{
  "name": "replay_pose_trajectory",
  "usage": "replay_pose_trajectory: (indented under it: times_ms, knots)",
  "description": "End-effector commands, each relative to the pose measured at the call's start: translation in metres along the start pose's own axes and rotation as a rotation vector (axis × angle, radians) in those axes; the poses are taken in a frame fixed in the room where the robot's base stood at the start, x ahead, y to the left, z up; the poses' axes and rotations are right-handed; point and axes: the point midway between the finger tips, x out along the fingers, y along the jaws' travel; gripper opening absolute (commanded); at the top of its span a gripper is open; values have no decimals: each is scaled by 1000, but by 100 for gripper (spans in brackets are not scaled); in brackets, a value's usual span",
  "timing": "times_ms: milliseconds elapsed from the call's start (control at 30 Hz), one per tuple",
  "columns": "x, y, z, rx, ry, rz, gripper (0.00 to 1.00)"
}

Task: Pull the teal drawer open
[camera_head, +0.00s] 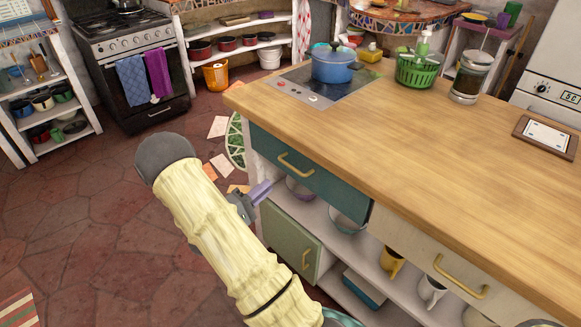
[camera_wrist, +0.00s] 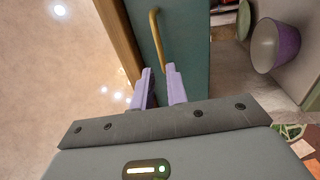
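The teal drawer (camera_head: 325,185) is under the wooden counter top, and its front looks shut. Its brass bar handle (camera_head: 295,165) is on that front. In the wrist view the teal front (camera_wrist: 190,55) fills the upper middle, and the handle (camera_wrist: 155,38) runs ahead of the fingertips. My gripper (camera_head: 260,192) is in front of the island, below and left of the handle. In the wrist view my gripper (camera_wrist: 160,72) has two purple fingers with a narrow gap between them. It is open and empty, apart from the handle.
A green cabinet door (camera_head: 291,240) and open shelves with bowls and mugs (camera_head: 393,262) are below the drawer. A cream drawer (camera_head: 440,265) is to its right. A blue pot (camera_head: 335,65) stands on the hob above. The tiled floor (camera_head: 95,210) to the left is mostly clear.

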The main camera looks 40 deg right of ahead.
Motion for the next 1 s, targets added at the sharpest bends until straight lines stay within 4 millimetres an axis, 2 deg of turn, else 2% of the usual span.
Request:
replay_pose_trajectory:
  times_ms: [400, 600, 733, 1000]
  knots:
    - [75, 0, 0, 2, -3, 0, 15]
    - [103, 0, 0, 3, -1, 0, 15]
    - [110, 0, 0, 2, 0, 0, 15]
    - [110, 0, 0, 1, 1, 0, 13]
